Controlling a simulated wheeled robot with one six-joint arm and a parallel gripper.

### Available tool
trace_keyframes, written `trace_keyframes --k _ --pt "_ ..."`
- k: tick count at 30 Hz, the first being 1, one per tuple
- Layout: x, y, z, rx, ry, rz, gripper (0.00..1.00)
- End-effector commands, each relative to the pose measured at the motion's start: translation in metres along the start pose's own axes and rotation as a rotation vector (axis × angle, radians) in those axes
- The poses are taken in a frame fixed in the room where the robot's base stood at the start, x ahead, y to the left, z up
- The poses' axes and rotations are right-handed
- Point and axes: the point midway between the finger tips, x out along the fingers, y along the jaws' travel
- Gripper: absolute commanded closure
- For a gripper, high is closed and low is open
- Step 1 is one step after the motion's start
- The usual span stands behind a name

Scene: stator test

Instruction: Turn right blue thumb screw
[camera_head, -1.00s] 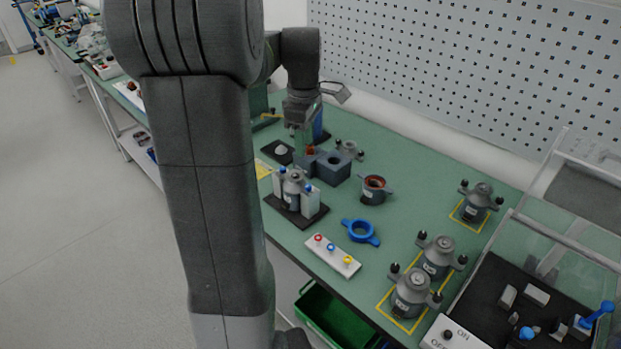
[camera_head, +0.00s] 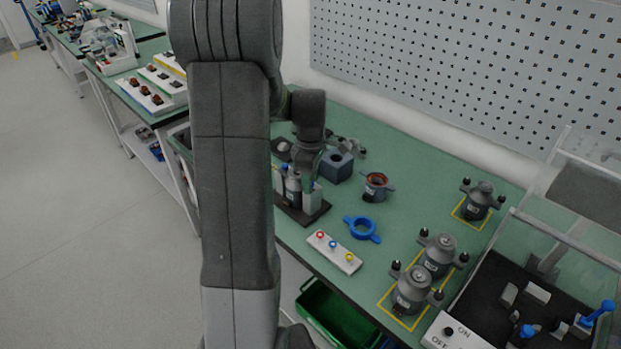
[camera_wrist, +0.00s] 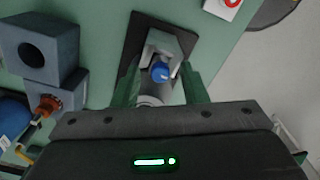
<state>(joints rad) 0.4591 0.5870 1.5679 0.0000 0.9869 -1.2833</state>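The right blue thumb screw (camera_wrist: 160,72) sits on top of a light grey clamp post (camera_wrist: 164,45) in the wrist view. My gripper (camera_wrist: 162,88) is open, with one green finger on each side of the screw and a visible gap to it. In the head view my gripper (camera_head: 309,180) is over the right post of the clamp fixture, largely hiding that screw. The fixture's black base (camera_head: 318,212) carries two pale posts with a grey motor part (camera_head: 293,188) between them. Only part of the motor shows in the wrist view.
A grey block with a hole (camera_head: 337,166) stands behind the fixture. A blue ring (camera_head: 362,229), a button strip (camera_head: 334,252) and a copper-wound stator (camera_head: 376,187) are to the right. An orange-and-black connector (camera_wrist: 46,105) is left in the wrist view.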

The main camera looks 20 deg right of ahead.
Motion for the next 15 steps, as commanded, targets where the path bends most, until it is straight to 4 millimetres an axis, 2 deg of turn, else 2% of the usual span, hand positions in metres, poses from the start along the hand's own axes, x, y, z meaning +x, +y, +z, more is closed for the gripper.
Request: trace_keyframes --k 9,15 --pt "0.0028 0.0000 0.0000 0.000 0.000 0.000 0.60" --pt "0.0026 0.0000 0.0000 0.000 0.000 0.000 1.00"
